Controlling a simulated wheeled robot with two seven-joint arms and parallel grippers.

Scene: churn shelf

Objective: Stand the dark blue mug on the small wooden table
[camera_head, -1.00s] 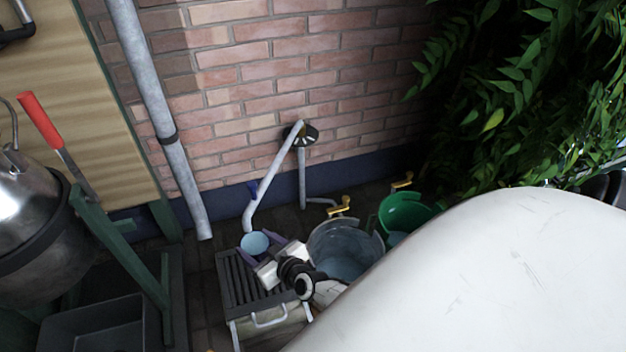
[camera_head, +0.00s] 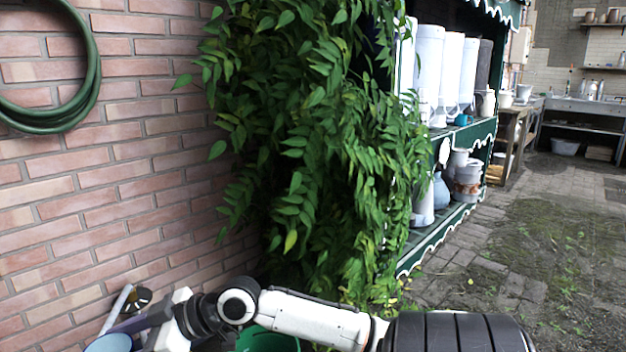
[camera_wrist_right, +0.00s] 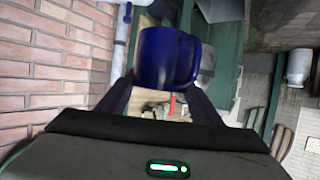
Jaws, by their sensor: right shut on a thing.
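The dark blue mug (camera_wrist_right: 167,58) is between the two fingers of my right gripper (camera_wrist_right: 160,88) in the right wrist view, and the gripper is shut on it. In the head view my right gripper (camera_head: 128,334) is at the bottom left, and the mug's pale blue inside (camera_head: 108,344) shows at the picture's lower edge. The rest of the mug is cut off there. A wooden table (camera_head: 512,113) stands far off at the back right; I cannot tell if it is the small one. My left gripper is not in view.
A brick wall (camera_head: 110,190) with a coiled green hose (camera_head: 75,115) is at left. Leafy plants (camera_head: 310,150) hang in the middle. A green shelf (camera_head: 430,240) holds white vessels (camera_head: 428,70). A green tub (camera_head: 268,340) is beneath my arm. Paving at right is open.

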